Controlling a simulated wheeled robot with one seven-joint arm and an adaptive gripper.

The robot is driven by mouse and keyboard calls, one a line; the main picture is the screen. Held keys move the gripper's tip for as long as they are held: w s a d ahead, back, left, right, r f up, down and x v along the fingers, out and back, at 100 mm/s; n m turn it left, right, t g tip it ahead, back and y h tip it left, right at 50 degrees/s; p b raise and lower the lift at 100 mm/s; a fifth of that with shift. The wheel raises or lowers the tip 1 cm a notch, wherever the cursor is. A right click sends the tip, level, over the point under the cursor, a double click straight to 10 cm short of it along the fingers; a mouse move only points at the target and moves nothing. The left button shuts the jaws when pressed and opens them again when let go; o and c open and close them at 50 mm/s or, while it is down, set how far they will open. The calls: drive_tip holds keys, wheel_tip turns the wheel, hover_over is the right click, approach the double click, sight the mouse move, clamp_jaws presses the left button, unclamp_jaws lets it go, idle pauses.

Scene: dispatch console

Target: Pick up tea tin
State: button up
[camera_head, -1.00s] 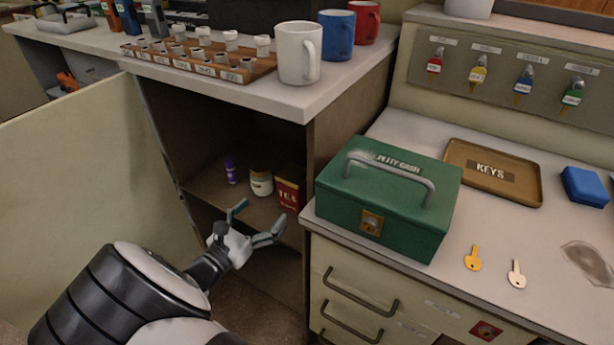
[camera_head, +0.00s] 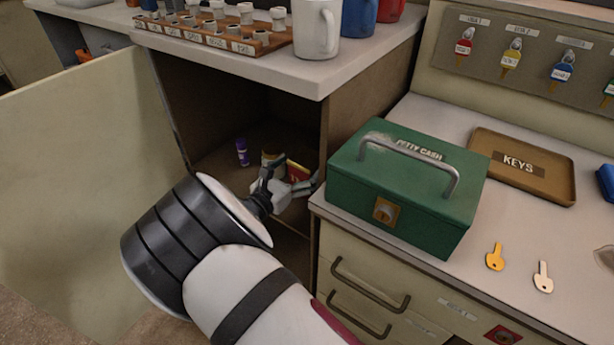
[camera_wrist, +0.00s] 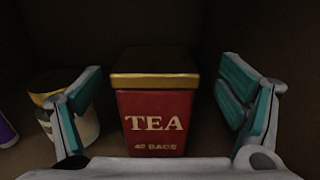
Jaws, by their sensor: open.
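The tea tin (camera_wrist: 155,105) is a red box with a gold lid, marked "TEA", and stands upright on the cupboard shelf. In the head view the tin (camera_head: 298,171) is mostly hidden behind my gripper (camera_head: 290,188). In the wrist view my gripper (camera_wrist: 160,112) is open, with one finger on each side of the tin and a gap at both sides. The tin stands in front of the palm, between the fingers or just beyond them; I cannot tell exactly how deep.
A jar (camera_wrist: 80,115) stands close left of the tin, beside the left finger. A purple tube (camera_head: 242,152) stands farther left. The green petty cash box (camera_head: 400,190) sits on the counter right of the cupboard opening. The open cupboard door (camera_head: 85,190) is at left.

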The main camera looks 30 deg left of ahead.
sight(307, 157)
drive_tip(key=w+b, duration=0.1)
drive_tip(key=w, duration=0.3)
drive_tip(key=shift+a+r, duration=0.1)
drive_tip(key=c, duration=1.7)
drive_tip(key=shift+c, duration=0.4)
drive_tip(key=shift+r, duration=0.2)
